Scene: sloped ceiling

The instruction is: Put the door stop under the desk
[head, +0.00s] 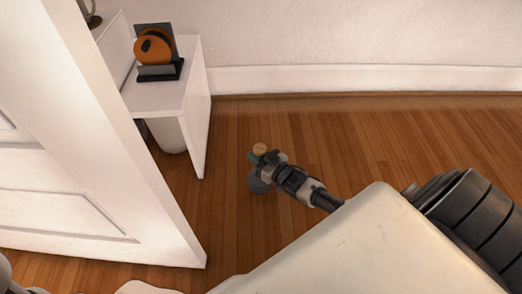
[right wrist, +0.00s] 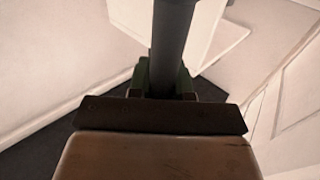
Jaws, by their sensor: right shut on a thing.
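The door stop (head: 258,183) looks like a dark grey piece with a round tan end at the top, near the middle of the head view. My right gripper (head: 259,160) is shut around it and hides its middle. In the right wrist view the door stop is a dark grey post (right wrist: 172,40) between the green finger pads of the gripper (right wrist: 163,78). I cannot tell whether its lower end touches the floor. The white desk (head: 160,97) stands to the left of the gripper against the wall, with floor between them. My left gripper is not in view.
An orange and black object (head: 154,48) stands on the desk top. A white bin (head: 168,134) stands under the desk. A white panelled door (head: 90,170) fills the left foreground and partly covers the desk. Wooden floor (head: 350,135) is clear to the right.

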